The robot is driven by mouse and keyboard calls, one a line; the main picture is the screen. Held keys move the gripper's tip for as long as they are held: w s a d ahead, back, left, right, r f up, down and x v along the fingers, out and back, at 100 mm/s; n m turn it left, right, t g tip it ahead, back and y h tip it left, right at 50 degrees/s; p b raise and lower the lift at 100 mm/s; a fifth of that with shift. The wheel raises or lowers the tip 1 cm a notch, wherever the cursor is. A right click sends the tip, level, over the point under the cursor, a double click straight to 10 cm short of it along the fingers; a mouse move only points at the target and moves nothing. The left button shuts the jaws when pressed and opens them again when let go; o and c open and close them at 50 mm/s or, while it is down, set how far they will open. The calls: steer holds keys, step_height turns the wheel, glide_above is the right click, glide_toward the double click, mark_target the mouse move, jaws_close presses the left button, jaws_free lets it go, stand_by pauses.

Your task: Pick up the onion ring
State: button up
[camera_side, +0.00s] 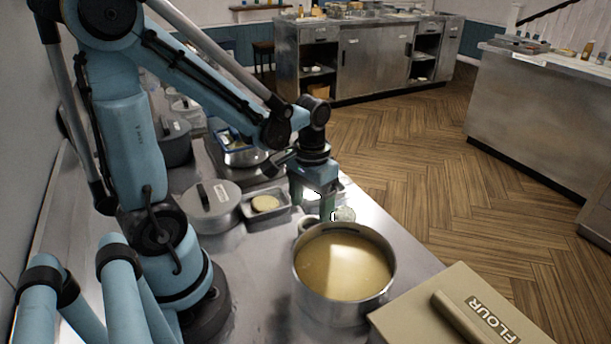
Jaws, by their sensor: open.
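My gripper (313,203) points down over the metal counter, just behind the large pot. Its two greenish fingers are apart. A small pale round piece (343,214) lies close to the right finger, partly hidden; I cannot tell whether it is an onion ring. A flat pale-yellow round piece (265,203) lies in a small metal tray (283,211) left of my gripper. I cannot make out a hole in it. I see nothing clearly held between the fingers.
A large pot (318,308) of yellowish liquid stands in front of my gripper. A lidded pot (212,207) stands left of the tray. More cookware crowds the counter behind. The counter's right edge drops to the wooden floor.

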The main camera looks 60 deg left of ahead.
mark_target(310, 219)
steer(key=shift+s+f, duration=0.1)
steer(key=shift+f, duration=2.35)
steer(key=c, duration=0.6)
steer(key=shift+o, duration=0.2)
steer(key=shift+r, duration=0.15)
steer(key=shift+r, duration=4.6)
steer(key=s+d+r+m, duration=0.25)
steer(key=d+m, duration=0.35)
steer(key=d, duration=0.8)
steer(key=shift+w+d+f, duration=0.1)
steer(key=shift+w+f, duration=0.05)
steer(key=shift+f, duration=2.6)
steer(key=shift+w+f, duration=0.15)
steer(key=shift+f, duration=2.6)
